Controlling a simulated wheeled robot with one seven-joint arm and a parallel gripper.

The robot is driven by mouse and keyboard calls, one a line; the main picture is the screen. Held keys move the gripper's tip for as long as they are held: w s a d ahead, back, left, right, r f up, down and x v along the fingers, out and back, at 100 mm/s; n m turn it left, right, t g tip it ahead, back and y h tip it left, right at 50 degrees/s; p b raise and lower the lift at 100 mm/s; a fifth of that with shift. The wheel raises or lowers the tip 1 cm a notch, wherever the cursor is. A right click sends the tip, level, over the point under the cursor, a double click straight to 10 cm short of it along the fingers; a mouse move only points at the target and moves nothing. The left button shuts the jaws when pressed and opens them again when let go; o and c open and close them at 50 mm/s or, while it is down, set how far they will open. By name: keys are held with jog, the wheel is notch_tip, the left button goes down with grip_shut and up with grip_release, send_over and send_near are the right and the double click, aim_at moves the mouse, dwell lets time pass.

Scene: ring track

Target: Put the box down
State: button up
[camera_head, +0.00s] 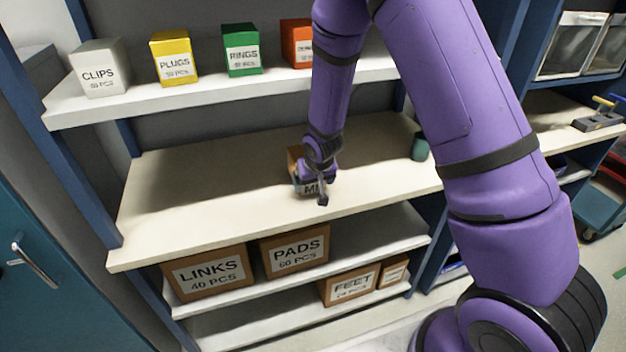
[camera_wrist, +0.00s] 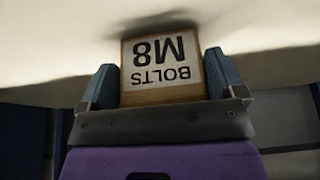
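A brown box with a white label (camera_wrist: 160,66) reading "BOLTS M8" upside down shows in the wrist view, between the two blue fingers of my gripper (camera_wrist: 160,85). The fingers lie along both its sides and look closed on it. In the head view the box (camera_head: 294,160) is at the cream middle shelf (camera_head: 190,185), largely hidden behind my gripper (camera_head: 318,178). The box is on or very close to the shelf surface; I cannot tell if it touches.
Clips (camera_head: 98,70), plugs (camera_head: 173,58), rings (camera_head: 241,50) and an orange box (camera_head: 297,45) stand on the upper shelf. Links (camera_head: 208,273) and pads (camera_head: 294,251) boxes sit below. A dark green cup (camera_head: 420,148) stands right. The middle shelf's left is clear.

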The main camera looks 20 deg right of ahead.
jog(key=shift+o, duration=0.6)
jog(key=shift+r, duration=0.15)
jog(key=v, duration=1.2)
jog(key=s+d+r, duration=0.3)
jog(key=s+r, duration=0.6)
jog(key=r, duration=0.2)
jog(key=s+d+r, duration=0.4)
jog(key=s+r, duration=0.4)
jog(key=r, duration=0.3)
jog(key=s+r, duration=0.3)
jog(key=s, duration=0.8)
jog(key=shift+s+d+t, duration=0.25)
jog(key=shift+s+t, duration=0.05)
jog(key=shift+s, duration=0.05)
jog(key=shift+c, duration=0.2)
